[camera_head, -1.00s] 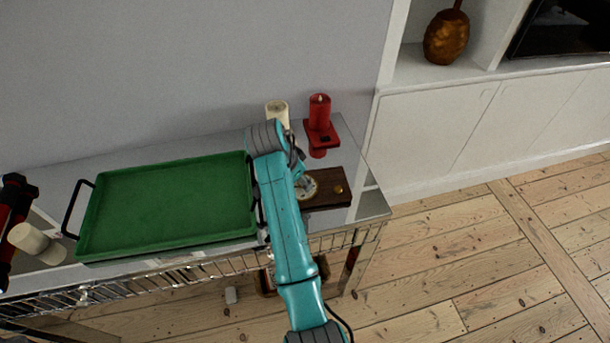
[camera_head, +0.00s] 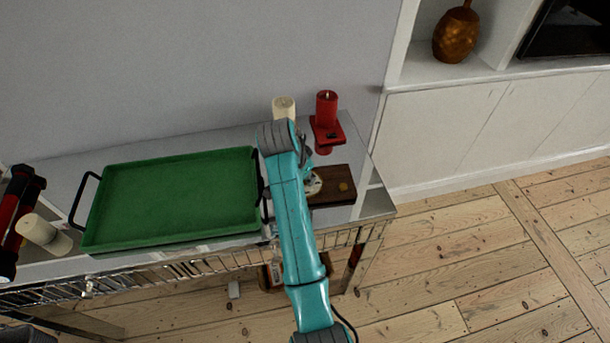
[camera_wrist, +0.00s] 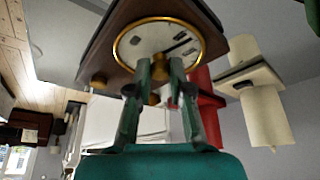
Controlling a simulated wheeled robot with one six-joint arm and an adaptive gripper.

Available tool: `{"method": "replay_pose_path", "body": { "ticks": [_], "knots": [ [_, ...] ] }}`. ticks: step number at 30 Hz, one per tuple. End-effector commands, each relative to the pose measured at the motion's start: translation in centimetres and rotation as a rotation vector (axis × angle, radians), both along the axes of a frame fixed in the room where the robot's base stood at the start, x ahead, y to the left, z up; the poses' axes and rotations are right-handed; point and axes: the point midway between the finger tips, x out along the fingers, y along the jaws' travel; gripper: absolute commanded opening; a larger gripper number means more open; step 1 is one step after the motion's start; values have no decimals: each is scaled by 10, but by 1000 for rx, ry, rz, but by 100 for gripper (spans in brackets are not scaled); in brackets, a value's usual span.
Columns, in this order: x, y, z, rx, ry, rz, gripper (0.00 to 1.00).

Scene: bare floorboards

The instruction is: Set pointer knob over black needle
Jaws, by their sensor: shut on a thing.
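A dark wooden board (camera_head: 335,188) with a round gold-rimmed dial (camera_head: 316,185) lies on the shelf top, right of my forearm in the head view. In the wrist view the white dial (camera_wrist: 150,42) fills the top, with dark marks and a short black needle (camera_wrist: 182,46) right of its middle. My gripper (camera_wrist: 160,72) has both teal fingertips at the dial's near side, shut on the small brass pointer knob (camera_wrist: 159,66). The fingers hide most of the knob, so I cannot tell exactly how its pointer lies against the needle. My arm partly covers the dial in the head view.
A red candle (camera_head: 326,107) in a red holder and a cream candle (camera_head: 284,107) stand behind the board. A green tray (camera_head: 170,198) lies left of my arm. Another cream candle (camera_head: 45,234) and a red-black object (camera_head: 18,208) are at far left.

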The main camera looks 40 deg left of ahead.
Motion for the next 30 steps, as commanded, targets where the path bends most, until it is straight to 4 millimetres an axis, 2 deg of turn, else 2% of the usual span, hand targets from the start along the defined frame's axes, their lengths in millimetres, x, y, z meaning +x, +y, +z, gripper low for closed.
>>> {"method": "replay_pose_path", "body": {
  "ticks": [30],
  "knots": [
    [2, -5, 0, 0, 2, 948, 0]
  ]
}}
